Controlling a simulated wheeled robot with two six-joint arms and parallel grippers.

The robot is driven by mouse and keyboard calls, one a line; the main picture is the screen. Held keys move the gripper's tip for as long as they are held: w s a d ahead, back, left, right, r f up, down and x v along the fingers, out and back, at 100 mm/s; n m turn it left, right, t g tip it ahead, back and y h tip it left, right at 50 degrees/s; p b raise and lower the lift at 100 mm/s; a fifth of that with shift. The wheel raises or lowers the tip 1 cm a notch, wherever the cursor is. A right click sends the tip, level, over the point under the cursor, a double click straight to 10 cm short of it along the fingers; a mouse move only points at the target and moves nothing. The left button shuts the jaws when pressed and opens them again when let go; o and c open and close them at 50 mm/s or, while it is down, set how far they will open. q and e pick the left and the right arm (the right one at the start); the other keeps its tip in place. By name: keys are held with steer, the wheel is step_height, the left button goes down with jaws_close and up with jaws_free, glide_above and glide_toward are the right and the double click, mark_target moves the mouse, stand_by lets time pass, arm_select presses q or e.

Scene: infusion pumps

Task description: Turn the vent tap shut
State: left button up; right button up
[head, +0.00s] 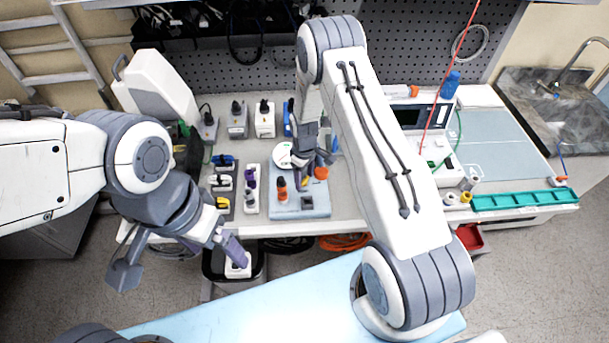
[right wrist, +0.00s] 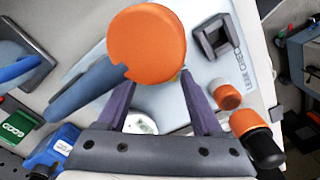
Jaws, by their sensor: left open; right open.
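A large round orange knob (right wrist: 147,43), probably the vent tap, stands above the pale blue leak-check plate (right wrist: 205,75). In the head view the orange knob (head: 321,173) shows beside my right gripper (head: 314,168). In the right wrist view my right gripper (right wrist: 158,80) is open, its purple fingertips reaching either side of the knob's lower edge; I cannot tell whether they touch it. A grey-blue bar (right wrist: 85,90) runs from under the knob to the lower left. A white dial (right wrist: 140,122) is partly hidden. My left gripper (head: 180,262) is open and empty, in front of the bench.
An orange-and-black fitting (right wrist: 255,135) and a smaller orange-capped one (right wrist: 226,94) stand close right of my right gripper. A square dark fitting (right wrist: 218,38) is on the plate. Several pump devices stand left and behind. A green tray (head: 525,200) lies at the right.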

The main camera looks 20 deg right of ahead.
jaws_close()
